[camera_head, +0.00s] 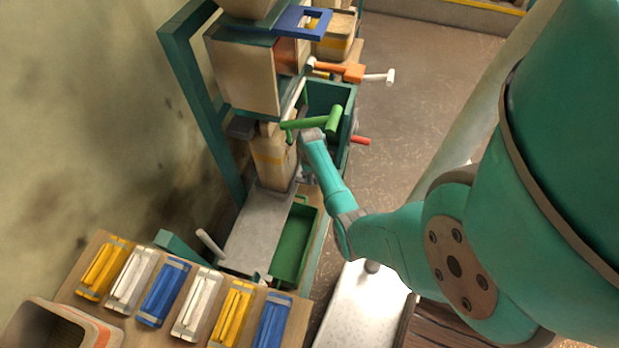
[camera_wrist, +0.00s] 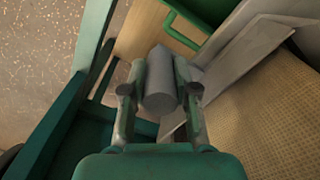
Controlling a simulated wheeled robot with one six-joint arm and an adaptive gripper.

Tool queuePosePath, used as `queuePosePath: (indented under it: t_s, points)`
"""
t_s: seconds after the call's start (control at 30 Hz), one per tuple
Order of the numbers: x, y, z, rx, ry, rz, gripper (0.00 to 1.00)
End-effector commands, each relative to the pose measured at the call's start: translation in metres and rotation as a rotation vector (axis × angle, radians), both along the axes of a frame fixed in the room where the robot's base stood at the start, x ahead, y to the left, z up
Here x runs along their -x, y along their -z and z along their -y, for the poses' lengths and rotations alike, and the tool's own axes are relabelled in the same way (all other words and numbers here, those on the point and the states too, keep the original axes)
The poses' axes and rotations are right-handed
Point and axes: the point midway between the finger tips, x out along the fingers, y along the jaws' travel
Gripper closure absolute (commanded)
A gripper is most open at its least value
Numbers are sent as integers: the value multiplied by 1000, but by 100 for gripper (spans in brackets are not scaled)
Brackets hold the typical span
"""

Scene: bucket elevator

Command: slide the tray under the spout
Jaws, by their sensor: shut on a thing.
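The green tray (camera_head: 293,245) is a long open trough beside the grey metal plate, at the lower middle of the head view. A green rim, perhaps the tray's, shows at the top of the wrist view (camera_wrist: 212,45). My gripper (camera_wrist: 160,97) is shut on a grey cylinder (camera_wrist: 160,75), with one finger on each side. I cannot tell whether the cylinder is joined to the tray. In the head view my gripper is mostly hidden by my arm, near the tray's far end. The spout cannot be made out clearly.
A green lever (camera_head: 322,122) and an orange lever (camera_head: 340,72) stick out above. Several coloured bundles lie on a wooden board (camera_head: 75,283) at front left. Floor is open at upper right.

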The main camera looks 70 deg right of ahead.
Motion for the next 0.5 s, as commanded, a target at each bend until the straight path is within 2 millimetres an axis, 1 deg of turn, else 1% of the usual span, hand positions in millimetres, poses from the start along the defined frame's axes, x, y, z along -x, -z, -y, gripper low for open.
queuePosePath:
  t_s: [0.03, 0.37, 0.4, 0.47, 0.5]
  points:
    - [0, 0, 3, 6, 1, 3, 100]
    - [-1, -1, 5, 12, 2, 4, 100]
    - [-1, -1, 6, 12, 2, 4, 66]
    - [-1, -1, 5, 12, 2, 4, 51]
    - [-1, -1, 5, 12, 2, 4, 46]
